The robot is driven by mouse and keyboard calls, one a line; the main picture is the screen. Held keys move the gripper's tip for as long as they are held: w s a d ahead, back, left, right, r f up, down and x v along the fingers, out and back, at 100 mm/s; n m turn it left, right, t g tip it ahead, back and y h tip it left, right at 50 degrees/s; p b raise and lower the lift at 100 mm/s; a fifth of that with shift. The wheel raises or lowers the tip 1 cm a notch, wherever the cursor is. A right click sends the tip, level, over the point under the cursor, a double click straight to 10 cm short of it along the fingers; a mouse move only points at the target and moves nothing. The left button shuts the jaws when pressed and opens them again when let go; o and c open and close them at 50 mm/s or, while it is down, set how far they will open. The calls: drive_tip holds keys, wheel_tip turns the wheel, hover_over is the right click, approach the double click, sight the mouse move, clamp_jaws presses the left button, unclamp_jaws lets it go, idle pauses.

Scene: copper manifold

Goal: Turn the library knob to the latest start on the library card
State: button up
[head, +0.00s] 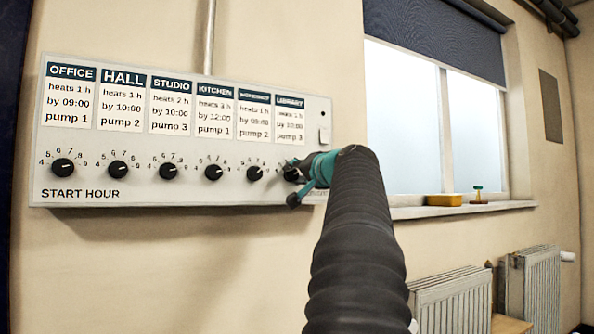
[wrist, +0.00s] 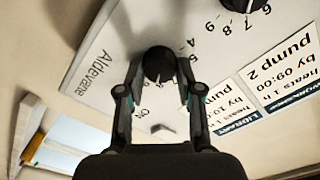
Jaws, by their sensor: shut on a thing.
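The library knob (head: 291,173) is the black knob at the right end of the row on the white panel. In the wrist view the knob (wrist: 158,62) sits between my two fingertips. My gripper (head: 300,178) is shut on it, one finger on each side; it also shows in the wrist view (wrist: 158,78). The library card (head: 289,122) is above the knob and reads "heats 1 h", by about 10:00, in small blurred print. In the wrist view the card (wrist: 233,107) is partly hidden by a finger. The knob's pointer direction is not clear; fingers hide part of its dial.
The workshop knob (head: 254,174) is close on the left, with further knobs beyond it. Radiators (head: 452,300) stand below the window.

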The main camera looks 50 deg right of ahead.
drive_tip(key=shift+m+p, duration=0.4)
drive_tip(key=shift+m, duration=1)
drive_tip(key=shift+f+m, duration=0.1)
drive_tip(key=shift+m, duration=0.2)
drive_tip(key=o, duration=1.1)
drive_tip(key=shift+o, duration=0.2)
drive_tip(key=shift+s, duration=0.1)
drive_tip(key=v, duration=1.1)
drive_tip(key=shift+s, duration=0.4)
